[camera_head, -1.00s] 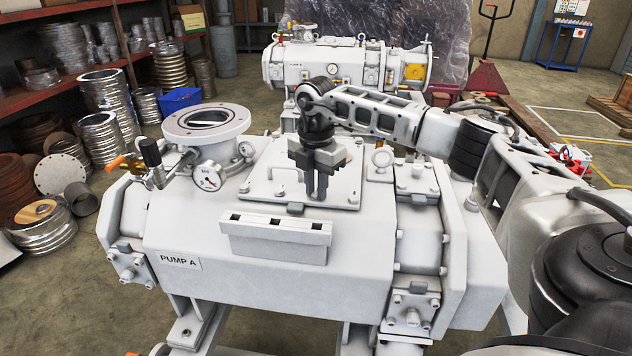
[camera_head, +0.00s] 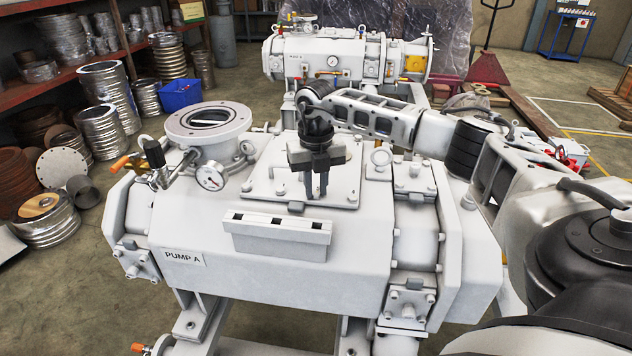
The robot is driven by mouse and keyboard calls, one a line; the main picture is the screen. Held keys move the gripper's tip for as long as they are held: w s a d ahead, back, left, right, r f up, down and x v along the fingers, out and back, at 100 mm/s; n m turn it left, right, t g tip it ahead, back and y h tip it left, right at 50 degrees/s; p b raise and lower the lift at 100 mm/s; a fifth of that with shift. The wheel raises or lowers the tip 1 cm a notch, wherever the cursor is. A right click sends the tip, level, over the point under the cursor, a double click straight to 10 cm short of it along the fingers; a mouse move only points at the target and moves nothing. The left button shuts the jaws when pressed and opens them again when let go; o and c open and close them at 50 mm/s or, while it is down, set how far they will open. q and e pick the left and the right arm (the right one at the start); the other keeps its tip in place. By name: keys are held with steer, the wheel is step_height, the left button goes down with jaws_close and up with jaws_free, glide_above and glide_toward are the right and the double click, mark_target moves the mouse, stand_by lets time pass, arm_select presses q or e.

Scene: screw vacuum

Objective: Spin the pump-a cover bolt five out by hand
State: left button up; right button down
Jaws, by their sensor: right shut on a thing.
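Pump A (camera_head: 280,265) is a large pale grey machine with a "PUMP A" label (camera_head: 185,257) on its front. Its square cover plate (camera_head: 275,187) lies on top, with bolts near its edges. My right gripper (camera_head: 316,192) points straight down over the front part of the cover. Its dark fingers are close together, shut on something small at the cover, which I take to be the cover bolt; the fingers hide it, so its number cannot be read. My left gripper is not in view.
A grey bracket with dark square slots (camera_head: 277,235) sits in front of the cover. A round flange (camera_head: 208,122), a pressure gauge (camera_head: 211,177) and an orange-handled valve (camera_head: 121,163) stand to the left. Another pump (camera_head: 345,57) stands behind.

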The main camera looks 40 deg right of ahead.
steer(key=n, duration=1.5)
steer(key=shift+s+f+n, duration=0.1)
steer(key=shift+n, duration=0.2)
steer(key=n, duration=0.3)
steer(key=shift+n, duration=0.4)
steer(key=n, duration=0.4)
steer(key=shift+b, duration=0.35)
steer(key=n, duration=0.4)
steer(key=shift+s+a+f+n+b, duration=0.1)
steer(key=shift+n+b, duration=0.2)
steer(key=shift+n, duration=1.6)
